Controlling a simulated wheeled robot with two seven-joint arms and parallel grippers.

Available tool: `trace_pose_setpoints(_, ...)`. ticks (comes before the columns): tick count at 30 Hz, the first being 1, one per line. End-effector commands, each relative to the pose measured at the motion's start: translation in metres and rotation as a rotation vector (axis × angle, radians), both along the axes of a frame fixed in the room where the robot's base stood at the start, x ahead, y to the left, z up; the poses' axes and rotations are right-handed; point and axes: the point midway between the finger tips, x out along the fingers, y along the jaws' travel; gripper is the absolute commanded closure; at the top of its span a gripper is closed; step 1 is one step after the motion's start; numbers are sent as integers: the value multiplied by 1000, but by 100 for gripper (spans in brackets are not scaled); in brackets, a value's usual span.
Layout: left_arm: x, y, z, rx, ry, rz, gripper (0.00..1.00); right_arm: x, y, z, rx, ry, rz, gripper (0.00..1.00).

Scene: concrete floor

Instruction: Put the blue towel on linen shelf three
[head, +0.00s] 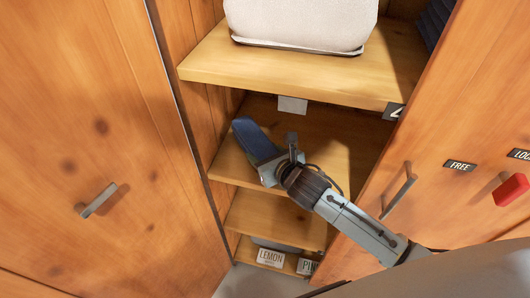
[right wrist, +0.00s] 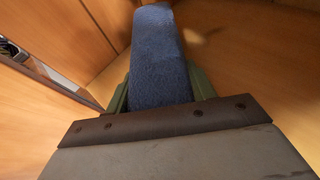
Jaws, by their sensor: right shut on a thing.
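The blue towel (head: 254,139) is a folded, narrow bundle held in my right gripper (head: 271,169). In the head view it sticks up and to the left from the jaws, inside the open cupboard over a wooden shelf (head: 341,137) below the top visible one. The right wrist view shows the towel (right wrist: 158,58) between the two greenish fingers, pointing away into the cupboard. I cannot tell whether the towel touches the shelf. Label "4" (head: 393,112) is at the right edge of the shelf above. My left gripper is not in view.
A white folded item (head: 300,22) lies on the upper shelf (head: 290,72). Lower shelves (head: 275,221) carry labels "LEMON" (head: 271,257) and "PIN…" (head: 307,267). Wooden doors with handles (head: 98,200) flank the opening; a red block (head: 510,190) is on the right one.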

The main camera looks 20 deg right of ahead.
Motion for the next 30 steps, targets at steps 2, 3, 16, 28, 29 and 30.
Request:
trace_pose_setpoints(2, 0, 0, -1, 0, 0, 0, 64, 0, 0, -2, -1, -2, 0, 76)
trace_pose_setpoints(3, 0, 0, -2, 0, 0, 0, 64, 0, 0, -2, -1, -2, 0, 76)
trace_pose_setpoints(16, 0, 0, -4, 0, 0, 0, 64, 0, 0, -7, 2, -2, 1, 26)
trace_pose_setpoints(28, 0, 0, -2, 0, -1, 1, 64, -4, -1, -7, 0, 2, 0, 20)
trace_pose_setpoints(29, 0, 0, -2, 0, -1, 1, 64, -7, -2, -6, -1, 3, 0, 20)
trace_pose_setpoints(30, 0, 0, -1, 0, -1, 1, 64, -11, -2, -3, -2, 2, 1, 20)
